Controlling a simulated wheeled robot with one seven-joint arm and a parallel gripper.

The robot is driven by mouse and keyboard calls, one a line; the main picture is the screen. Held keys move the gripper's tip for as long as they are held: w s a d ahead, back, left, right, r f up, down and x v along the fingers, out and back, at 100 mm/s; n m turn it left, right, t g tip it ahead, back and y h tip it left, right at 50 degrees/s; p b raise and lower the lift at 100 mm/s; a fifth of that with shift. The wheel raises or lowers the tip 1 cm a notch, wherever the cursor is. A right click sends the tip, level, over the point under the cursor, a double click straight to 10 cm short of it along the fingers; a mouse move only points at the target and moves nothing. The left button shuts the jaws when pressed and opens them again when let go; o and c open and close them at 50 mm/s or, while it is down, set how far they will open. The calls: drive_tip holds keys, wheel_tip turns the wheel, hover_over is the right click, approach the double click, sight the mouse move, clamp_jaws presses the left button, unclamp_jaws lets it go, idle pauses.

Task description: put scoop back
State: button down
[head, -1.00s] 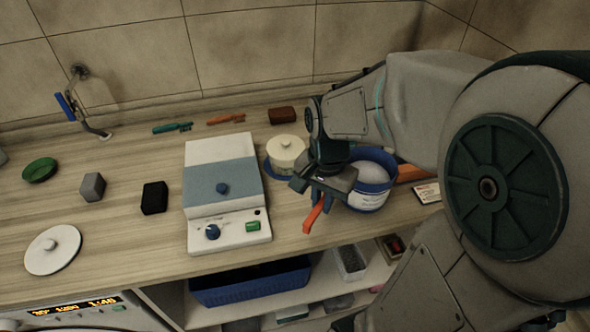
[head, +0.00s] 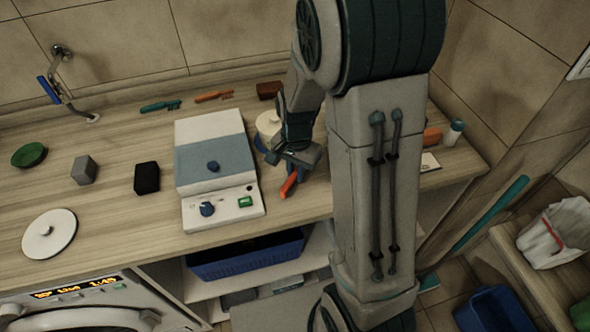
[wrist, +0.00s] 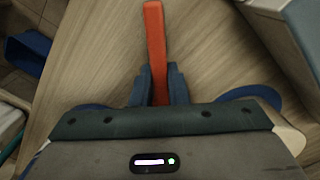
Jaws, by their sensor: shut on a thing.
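My gripper (head: 292,172) is shut on the orange handle (head: 288,186) of a tool, taken to be the scoop, above the counter just right of the white and blue scale-like device. In the wrist view the fingers (wrist: 158,88) grip the orange handle (wrist: 154,40), which sticks out beyond them. The scoop's other end is hidden under my gripper.
The device (head: 214,165) stands left of my gripper. A blue bin (head: 247,257) sits on the shelf below.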

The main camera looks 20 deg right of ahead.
drive_tip(key=shift+f, duration=0.2)
drive_tip(key=shift+f, duration=0.2)
drive_tip(key=c, duration=1.4)
unclamp_jaws()
drive_tip(key=shift+c, duration=0.2)
wheel_tip(320, 180, up, 12)
drive_tip(key=s+r+n+t, duration=0.3)
drive_tip(key=s+r+n, duration=0.2)
drive_tip(key=s+n, duration=0.4)
drive_tip(key=shift+s+t, duration=0.3)
drive_tip(key=shift+s, duration=2.3)
